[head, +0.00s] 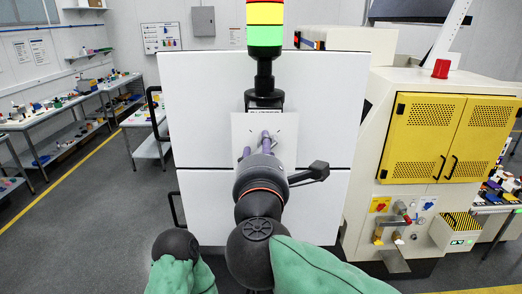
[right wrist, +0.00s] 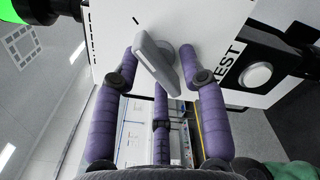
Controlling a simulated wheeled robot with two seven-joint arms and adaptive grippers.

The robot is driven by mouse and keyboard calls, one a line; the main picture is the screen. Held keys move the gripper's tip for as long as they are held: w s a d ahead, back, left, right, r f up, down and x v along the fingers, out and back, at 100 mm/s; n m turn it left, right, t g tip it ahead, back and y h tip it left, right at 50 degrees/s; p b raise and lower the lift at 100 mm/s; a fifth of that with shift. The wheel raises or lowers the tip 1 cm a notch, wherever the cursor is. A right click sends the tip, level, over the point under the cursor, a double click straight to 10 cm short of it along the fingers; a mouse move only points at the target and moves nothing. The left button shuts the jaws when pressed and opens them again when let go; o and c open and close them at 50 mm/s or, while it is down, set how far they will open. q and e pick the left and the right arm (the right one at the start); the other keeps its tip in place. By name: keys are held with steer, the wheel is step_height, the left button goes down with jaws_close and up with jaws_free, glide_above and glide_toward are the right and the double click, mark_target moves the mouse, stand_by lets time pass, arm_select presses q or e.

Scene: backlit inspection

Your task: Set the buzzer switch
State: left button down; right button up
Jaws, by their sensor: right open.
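The switch (right wrist: 155,58) is a grey bar-shaped lever on a round base, fixed to a white panel (right wrist: 112,22). In the right wrist view it sits between the spread purple fingers of my right gripper (right wrist: 158,60). The gripper is open, and I cannot tell whether any finger touches the lever. In the head view my right gripper (head: 262,142) is in front of the small white panel (head: 285,130) and hides the switch. The lettering at the panel's top is mostly covered. My left gripper is not in view.
A stack light (head: 264,36) with red, yellow and green segments stands above the panel. A white round button (right wrist: 257,75) marked TEST is near the lever. A cream machine with yellow doors (head: 449,135) stands at right. Workbenches (head: 55,115) line the left, with clear floor before them.

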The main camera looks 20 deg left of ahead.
jaws_close()
steer(key=shift+s, duration=0.1)
steer(key=n+b, duration=0.1)
steer(key=n, duration=0.2)
steer(key=shift+f+n, duration=0.15)
steer(key=shift+n, duration=0.15)
steer(key=n, duration=0.3)
steer(key=shift+d+n+b, duration=0.1)
steer(key=shift+n+b, duration=0.2)
steer(key=n, duration=0.4)
steer(key=shift+d+f+n+p, duration=0.1)
steer(key=shift+n+p, duration=0.2)
steer(key=shift+p, duration=0.05)
steer(key=n+p, duration=0.2)
steer(key=n, duration=0.4)
steer(key=shift+d, duration=0.2)
